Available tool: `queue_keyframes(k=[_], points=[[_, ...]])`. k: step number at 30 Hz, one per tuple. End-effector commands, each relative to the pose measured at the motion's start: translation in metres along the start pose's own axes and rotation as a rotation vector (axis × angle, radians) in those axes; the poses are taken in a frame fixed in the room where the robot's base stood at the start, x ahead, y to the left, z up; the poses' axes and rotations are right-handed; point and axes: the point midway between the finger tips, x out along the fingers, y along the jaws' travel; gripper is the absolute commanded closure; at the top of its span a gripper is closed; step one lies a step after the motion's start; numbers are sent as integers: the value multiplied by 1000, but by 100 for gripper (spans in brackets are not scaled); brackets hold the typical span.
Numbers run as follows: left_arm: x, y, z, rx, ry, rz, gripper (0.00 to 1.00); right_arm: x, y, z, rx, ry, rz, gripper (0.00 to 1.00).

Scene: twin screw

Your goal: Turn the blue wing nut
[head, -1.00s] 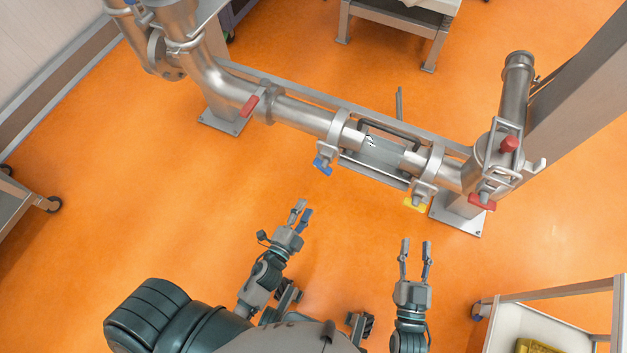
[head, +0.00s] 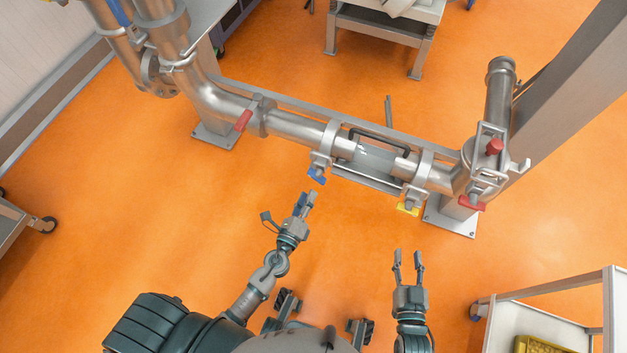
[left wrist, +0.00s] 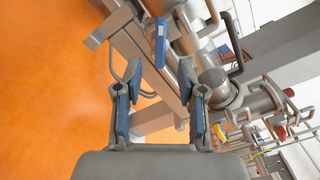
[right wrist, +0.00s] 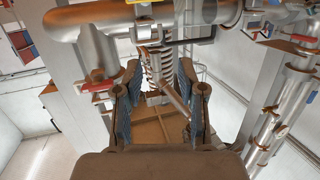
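The blue wing nut (head: 316,176) hangs under the left clamp on the steel pipe in the head view. In the left wrist view the blue wing nut (left wrist: 160,42) is a flat blue bar ahead of the fingers. My left gripper (head: 306,198) is just in front of and below the nut, apart from it. In the left wrist view its fingers are spread with nothing between them. My right gripper (head: 407,258) is lower right, short of the pipe. Its fingers are open and empty in the right wrist view (right wrist: 160,90).
A yellow wing nut (head: 408,209) sits under the right clamp. Red handles (head: 243,120) and (head: 471,203) are on the pipe. A white cart (head: 560,318) with a yellow crate (head: 545,344) stands at lower right. Orange floor between my arms and the pipe is clear.

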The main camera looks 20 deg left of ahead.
Motion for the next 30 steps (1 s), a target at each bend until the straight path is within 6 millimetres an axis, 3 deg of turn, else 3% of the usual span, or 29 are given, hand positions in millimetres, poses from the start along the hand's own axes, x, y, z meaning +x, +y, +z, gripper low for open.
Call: queue_keyframes(k=[3,9,22,27,30], points=[[28,-2,2,-1,-2,-2,60,-4,3,11,-4,-86,6,60],[58,0,0,0,-1,0,60,-8,4,23,-5,-158,11,60],[69,1,0,-1,1,1,60,-8,5,27,-5,-179,12,60],[69,1,0,-1,1,1,100,-8,5,27,-5,-179,13,60],[69,1,0,-1,1,2,100,-8,5,27,-5,-179,13,60]])
